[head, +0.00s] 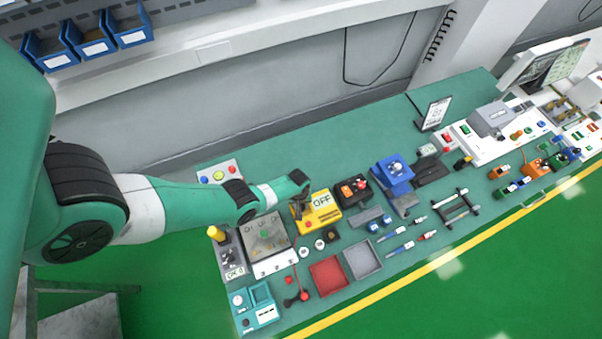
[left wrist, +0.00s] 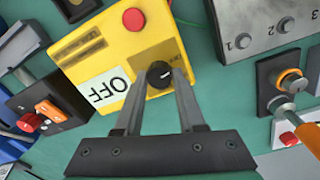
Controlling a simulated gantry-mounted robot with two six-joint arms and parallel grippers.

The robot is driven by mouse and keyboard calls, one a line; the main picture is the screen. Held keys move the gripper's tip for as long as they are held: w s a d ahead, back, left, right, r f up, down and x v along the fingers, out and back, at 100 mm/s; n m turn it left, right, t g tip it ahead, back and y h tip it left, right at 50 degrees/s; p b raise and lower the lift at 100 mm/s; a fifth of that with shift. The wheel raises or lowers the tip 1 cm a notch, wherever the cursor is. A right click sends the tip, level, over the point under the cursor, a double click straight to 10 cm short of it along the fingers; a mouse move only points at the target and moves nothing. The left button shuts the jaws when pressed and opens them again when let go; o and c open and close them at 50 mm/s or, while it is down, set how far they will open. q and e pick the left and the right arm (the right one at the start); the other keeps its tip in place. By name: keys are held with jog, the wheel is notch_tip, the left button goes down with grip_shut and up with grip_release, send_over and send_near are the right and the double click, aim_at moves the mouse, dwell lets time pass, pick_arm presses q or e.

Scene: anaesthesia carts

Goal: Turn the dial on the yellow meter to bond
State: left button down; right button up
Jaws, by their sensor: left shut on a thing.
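The yellow meter (head: 315,214) lies on the green bench in the head view, at the tip of my left arm. It fills the upper middle of the left wrist view (left wrist: 112,50). It has a red button (left wrist: 133,19), a white label reading OFF (left wrist: 107,90) and a black dial (left wrist: 159,75). My left gripper (left wrist: 160,78) is shut on the dial, one finger on each side. A white mark shows on the dial, but the lettering around it is too small to read. My right gripper is in neither view.
A grey box with numbered knobs (head: 266,238) stands left of the meter. A black box with orange and red parts (head: 353,190) stands to its right. Red (head: 328,276) and grey (head: 362,260) trays lie in front. Other devices crowd the bench.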

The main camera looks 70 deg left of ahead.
pick_arm(q)
jog(key=m, duration=1)
dwell(0.5)
jog(key=c, duration=0.5)
grip_release()
